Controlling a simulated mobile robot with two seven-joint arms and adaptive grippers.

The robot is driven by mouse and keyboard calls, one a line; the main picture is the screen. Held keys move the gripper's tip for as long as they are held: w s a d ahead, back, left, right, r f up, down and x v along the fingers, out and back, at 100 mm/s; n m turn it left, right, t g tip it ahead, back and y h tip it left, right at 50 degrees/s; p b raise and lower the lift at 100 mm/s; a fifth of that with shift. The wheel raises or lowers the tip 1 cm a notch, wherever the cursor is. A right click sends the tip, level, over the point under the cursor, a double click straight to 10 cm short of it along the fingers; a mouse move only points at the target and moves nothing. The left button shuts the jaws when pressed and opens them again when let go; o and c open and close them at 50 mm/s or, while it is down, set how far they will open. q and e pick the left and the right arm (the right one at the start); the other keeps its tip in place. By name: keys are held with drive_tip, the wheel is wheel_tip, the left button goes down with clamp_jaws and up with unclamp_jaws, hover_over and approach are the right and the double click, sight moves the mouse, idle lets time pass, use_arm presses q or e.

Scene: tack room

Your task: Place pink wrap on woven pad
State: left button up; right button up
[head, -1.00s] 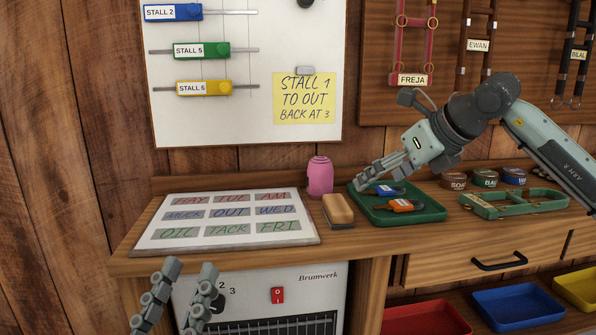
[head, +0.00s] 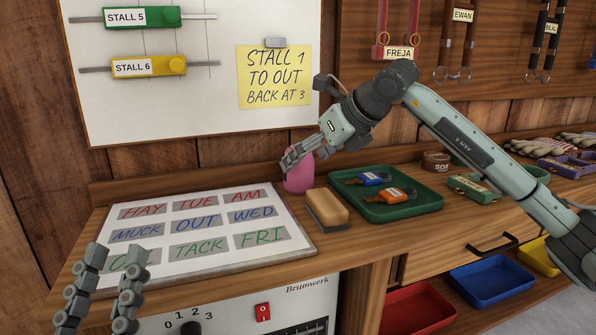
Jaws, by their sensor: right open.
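The pink wrap (head: 299,177), a rounded pink bundle, stands on the wooden bench near the back wall, behind the brush. My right gripper (head: 290,161) reaches down from the right at the wrap, with its fingers in front of the wrap's upper left part. It is open, and I cannot tell whether it touches the wrap. My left gripper (head: 101,290) is open and empty at the lower left, in front of the board with word labels. I cannot make out a woven pad in this view.
A label board (head: 188,271) covers the bench's left part. My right arm crosses above the bench's right part. Red, blue and yellow bins (head: 418,309) sit below.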

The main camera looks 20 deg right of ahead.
sight(298, 165)
drive_tip(key=x, duration=0.3)
drive_tip(key=shift+w+a+f, duration=0.2)
drive_tip(key=shift+w, duration=0.05)
drive_tip(key=shift+r, duration=0.1)
drive_tip(key=c, duration=1.4)
